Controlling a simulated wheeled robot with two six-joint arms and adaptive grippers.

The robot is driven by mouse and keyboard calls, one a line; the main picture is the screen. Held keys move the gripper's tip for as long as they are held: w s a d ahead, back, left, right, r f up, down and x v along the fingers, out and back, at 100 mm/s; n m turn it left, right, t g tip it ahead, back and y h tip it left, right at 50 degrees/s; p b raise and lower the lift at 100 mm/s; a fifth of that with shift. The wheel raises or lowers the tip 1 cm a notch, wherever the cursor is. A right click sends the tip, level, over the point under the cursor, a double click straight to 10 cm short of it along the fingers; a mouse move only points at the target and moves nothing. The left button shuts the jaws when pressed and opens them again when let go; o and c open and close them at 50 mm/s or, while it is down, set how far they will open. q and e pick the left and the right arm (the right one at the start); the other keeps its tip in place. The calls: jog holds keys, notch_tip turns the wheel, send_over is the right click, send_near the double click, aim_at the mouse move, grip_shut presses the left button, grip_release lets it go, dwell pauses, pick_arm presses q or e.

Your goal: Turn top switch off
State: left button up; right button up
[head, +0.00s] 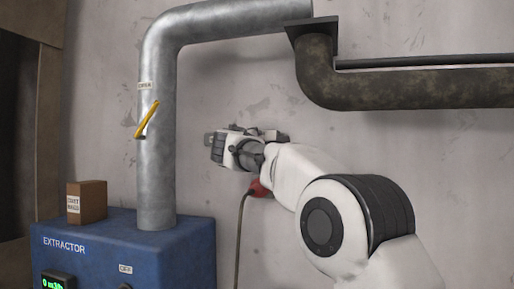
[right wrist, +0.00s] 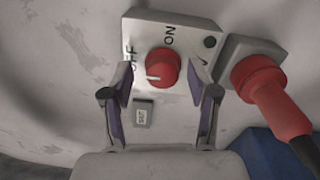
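In the right wrist view, a grey switch box (right wrist: 190,38) on the wall carries a round red knob (right wrist: 163,67) with OFF and ON lettering. The knob's white mark is at its lower left, on the side of the OFF lettering. My right gripper (right wrist: 162,84) is open, with one finger on each side of the knob. Contact with the knob cannot be told. In the head view, my right gripper (head: 222,147) is at the wall and hides most of the switch. My left gripper is out of view.
A red plug (right wrist: 258,78) with a cable sits right beside the switch box; it also shows below my wrist in the head view (head: 258,188). A blue extractor (head: 100,255), a metal pipe (head: 157,185) with a yellow lever (head: 148,118), and a brown box (head: 88,201) stand left.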

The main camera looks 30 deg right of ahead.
jog(key=shift+f, duration=0.15)
jog(key=v, duration=1.1)
jog(key=shift+s+a, duration=0.2)
jog(key=shift+s, duration=0.1)
jog(key=shift+a, duration=0.1)
